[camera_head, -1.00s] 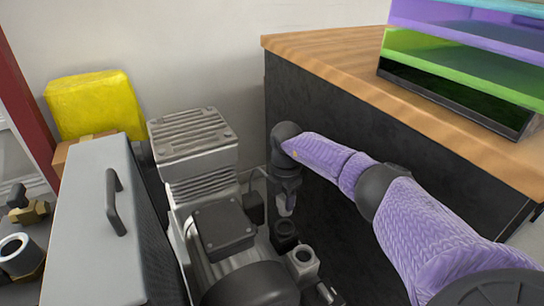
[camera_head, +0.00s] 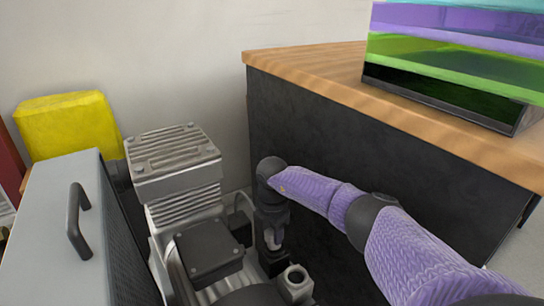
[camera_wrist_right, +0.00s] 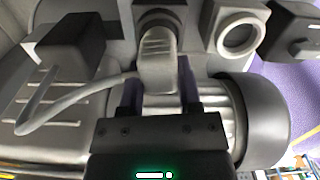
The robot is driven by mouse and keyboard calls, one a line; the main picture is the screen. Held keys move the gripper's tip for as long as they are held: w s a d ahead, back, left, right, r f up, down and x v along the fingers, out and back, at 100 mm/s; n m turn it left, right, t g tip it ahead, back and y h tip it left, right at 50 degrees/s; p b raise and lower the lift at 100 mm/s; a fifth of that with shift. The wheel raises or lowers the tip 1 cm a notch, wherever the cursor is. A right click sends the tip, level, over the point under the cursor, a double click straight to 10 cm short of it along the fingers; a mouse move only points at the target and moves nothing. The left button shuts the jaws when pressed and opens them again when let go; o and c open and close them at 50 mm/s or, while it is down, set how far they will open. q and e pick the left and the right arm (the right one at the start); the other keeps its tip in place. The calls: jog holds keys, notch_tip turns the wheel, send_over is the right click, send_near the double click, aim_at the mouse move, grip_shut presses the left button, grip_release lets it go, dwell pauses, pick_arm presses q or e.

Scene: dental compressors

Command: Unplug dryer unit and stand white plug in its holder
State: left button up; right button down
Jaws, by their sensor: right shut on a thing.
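My right gripper (camera_head: 272,238) points down beside the compressor and is shut on the white plug (camera_wrist_right: 158,58), which looks pale grey in the right wrist view. Its grey cable (camera_wrist_right: 70,105) curves away to the left. The plug's far end is at a dark round-mouthed holder (camera_wrist_right: 158,18); I cannot tell how deep it sits. This dark holder (camera_head: 272,263) is under the gripper in the head view. Next to it stands an empty light grey holder with a round opening (camera_head: 296,281), also in the wrist view (camera_wrist_right: 238,36). My left gripper is not in view.
The compressor (camera_head: 178,180) with its ribbed head and black box (camera_head: 208,250) is left of my gripper. A grey cabinet with a black handle (camera_head: 75,222) stands further left. A dark bench with a wooden top (camera_head: 310,70) rises close behind and right of my arm.

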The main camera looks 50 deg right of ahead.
jog(key=shift+f, duration=0.15)
jog(key=shift+f+b, duration=0.5)
jog(key=shift+f, duration=0.4)
jog(key=shift+c, duration=1)
grip_release()
jog(key=shift+r, duration=0.1)
notch_tip(320, 180, up, 6)
jog(key=p, duration=0.4)
jog(key=shift+f, duration=0.25)
notch_tip(320, 180, up, 4)
jog(key=shift+f+p, duration=0.1)
jog(key=shift+p, duration=1.1)
jog(key=shift+r, duration=0.4)
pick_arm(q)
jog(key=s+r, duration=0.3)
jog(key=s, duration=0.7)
pick_arm(e)
jog(key=shift+f, duration=0.1)
